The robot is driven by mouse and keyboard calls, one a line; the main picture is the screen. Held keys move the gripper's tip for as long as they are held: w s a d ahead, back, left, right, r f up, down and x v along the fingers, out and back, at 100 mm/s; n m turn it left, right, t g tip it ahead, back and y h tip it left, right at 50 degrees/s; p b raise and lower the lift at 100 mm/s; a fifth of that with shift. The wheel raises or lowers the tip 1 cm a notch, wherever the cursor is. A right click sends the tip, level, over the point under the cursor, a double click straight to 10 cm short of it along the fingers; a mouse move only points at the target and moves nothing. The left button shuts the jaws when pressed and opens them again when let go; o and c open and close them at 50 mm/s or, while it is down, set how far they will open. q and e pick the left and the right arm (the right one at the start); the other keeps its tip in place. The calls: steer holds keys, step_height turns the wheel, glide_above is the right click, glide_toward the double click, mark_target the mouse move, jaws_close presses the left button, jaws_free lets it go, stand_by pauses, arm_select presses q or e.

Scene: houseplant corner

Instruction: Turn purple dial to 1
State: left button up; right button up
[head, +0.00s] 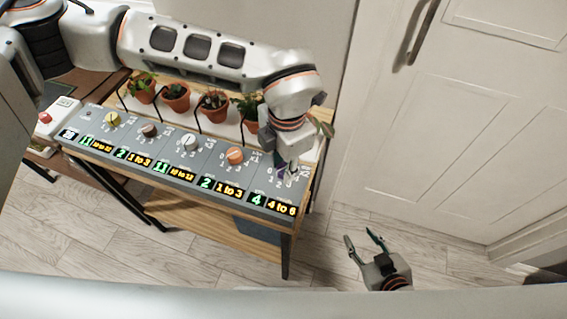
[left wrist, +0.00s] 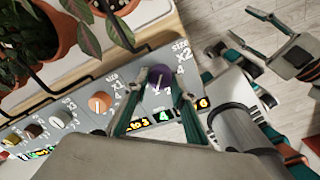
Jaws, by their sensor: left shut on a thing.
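The purple dial (left wrist: 159,82) is the last dial at the right end of the grey control panel (head: 150,143). In the head view my left gripper (head: 285,172) comes down over it and hides most of it. In the left wrist view the fingers of my left gripper (left wrist: 160,92) stand on either side of the dial, shut on it. The display below it (head: 257,199) shows a green 4 beside a yellow "4 to 6". My right gripper (head: 365,242) is open and empty, over the floor right of the bench.
Yellow (head: 112,119), brown (head: 149,131), white (head: 189,143) and orange (head: 235,155) dials line the panel to the left. Potted plants (head: 176,95) stand behind it among black spouts. A red button (head: 45,118) is at far left. The floor before the white door is free.

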steer(key=shift+w+d+r, duration=0.1)
steer(key=shift+w+r, duration=0.05)
steer(key=shift+w, duration=0.15)
arm_select(q)
steer(key=o, duration=1.1)
steer(key=r, duration=1.2)
steer(key=shift+s+d, duration=0.25)
steer(key=shift+s, duration=0.1)
arm_select(e)
steer(key=shift+s, duration=0.25)
steer(key=shift+s, duration=0.1)
